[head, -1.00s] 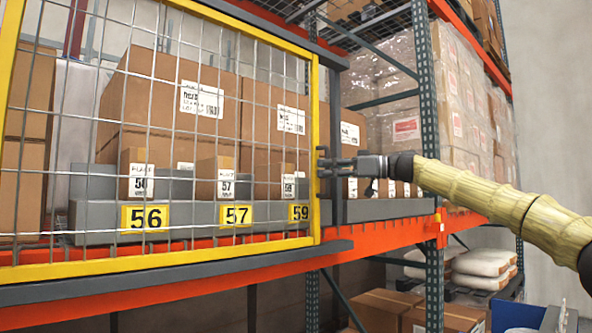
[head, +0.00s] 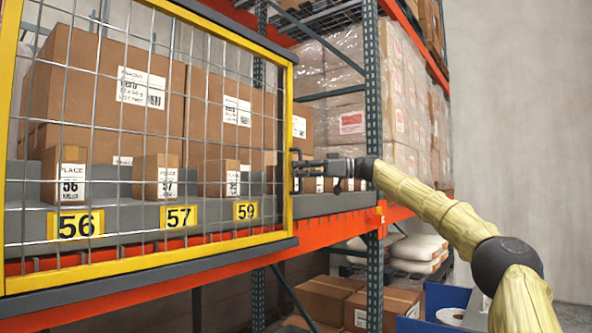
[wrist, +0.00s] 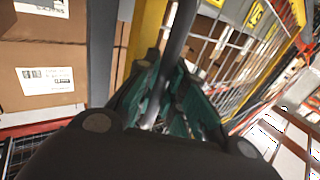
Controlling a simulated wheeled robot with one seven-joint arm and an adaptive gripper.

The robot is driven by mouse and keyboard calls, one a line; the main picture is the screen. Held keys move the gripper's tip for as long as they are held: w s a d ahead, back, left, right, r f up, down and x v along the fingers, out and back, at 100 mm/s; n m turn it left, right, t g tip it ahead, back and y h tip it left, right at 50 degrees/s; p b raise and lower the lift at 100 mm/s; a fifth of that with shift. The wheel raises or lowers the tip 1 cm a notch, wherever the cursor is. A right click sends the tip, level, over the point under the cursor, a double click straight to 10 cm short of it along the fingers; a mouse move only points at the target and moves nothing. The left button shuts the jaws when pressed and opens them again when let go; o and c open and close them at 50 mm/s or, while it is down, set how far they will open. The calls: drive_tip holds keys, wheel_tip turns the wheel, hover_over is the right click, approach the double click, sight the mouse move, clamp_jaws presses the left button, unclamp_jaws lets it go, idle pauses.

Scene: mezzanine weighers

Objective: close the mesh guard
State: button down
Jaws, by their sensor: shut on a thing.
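The mesh guard is a yellow frame (head: 289,150) with wire mesh, standing in front of the shelf bay with cartons and plates 56, 57 and 59. Its right edge carries a small dark handle. My gripper (head: 299,170) is at that handle, on the guard's right side, shut on it. In the wrist view my gripper (wrist: 165,95) has its fingers around the dark handle bar (wrist: 178,45), with the yellow frame (wrist: 143,40) just behind.
Grey and orange rails run above and below the guard. A green rack post (head: 372,130) stands right of it, behind my arm. Wrapped pallets (head: 410,100) are farther right. Cartons (head: 330,298) and a blue bin (head: 445,300) sit low at the right.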

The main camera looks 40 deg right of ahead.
drive_tip(key=c, duration=1.9)
unclamp_jaws()
drive_tip(key=shift+d+r, duration=0.15)
drive_tip(key=shift+r, duration=0.15)
drive_tip(key=shift+o, duration=0.7)
drive_tip(key=shift+w+d+f, duration=0.15)
drive_tip(key=shift+f, duration=0.1)
drive_tip(key=shift+d, duration=0.1)
drive_tip(key=v, duration=1.3)
drive_tip(key=shift+w+d+f, duration=0.15)
drive_tip(key=shift+w+d, duration=0.05)
drive_tip(key=shift+w, duration=0.05)
drive_tip(key=shift+s+a, duration=0.1)
